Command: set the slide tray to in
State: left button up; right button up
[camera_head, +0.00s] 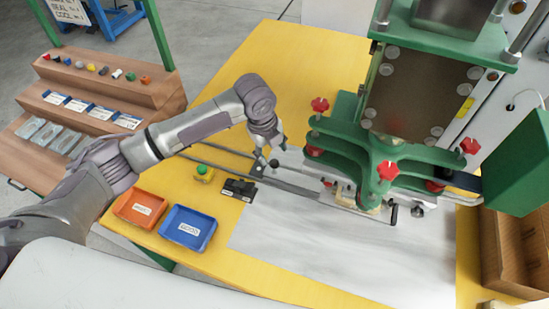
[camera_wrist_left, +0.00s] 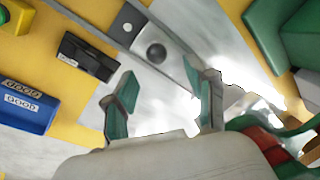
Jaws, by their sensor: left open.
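The slide tray's metal rails (camera_head: 225,170) run from the left of the table to under the green press (camera_head: 385,150). A small dark round knob (camera_head: 274,163) sits on the metal slide; in the left wrist view the knob (camera_wrist_left: 156,53) stands on a grey plate. My left gripper (camera_head: 270,149) is open just above the knob. In the left wrist view its two green-padded fingers (camera_wrist_left: 160,76) are apart, with the knob beyond the tips and nothing between them. The press hides part of the slide. My right gripper is not in view.
A black labelled block (camera_head: 238,188) and a yellow box with a green button (camera_head: 204,173) lie close by. Orange (camera_head: 124,218) and blue (camera_head: 175,244) trays stand at the front left. Red knobs (camera_head: 388,170) stick out from the press. The grey sheet in front is clear.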

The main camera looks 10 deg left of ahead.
pick_arm(q)
notch_tip(320, 180, up, 6)
jog(key=shift+s+a, duration=0.35)
jog(key=shift+s, duration=0.1)
jog(key=shift+f, duration=0.1)
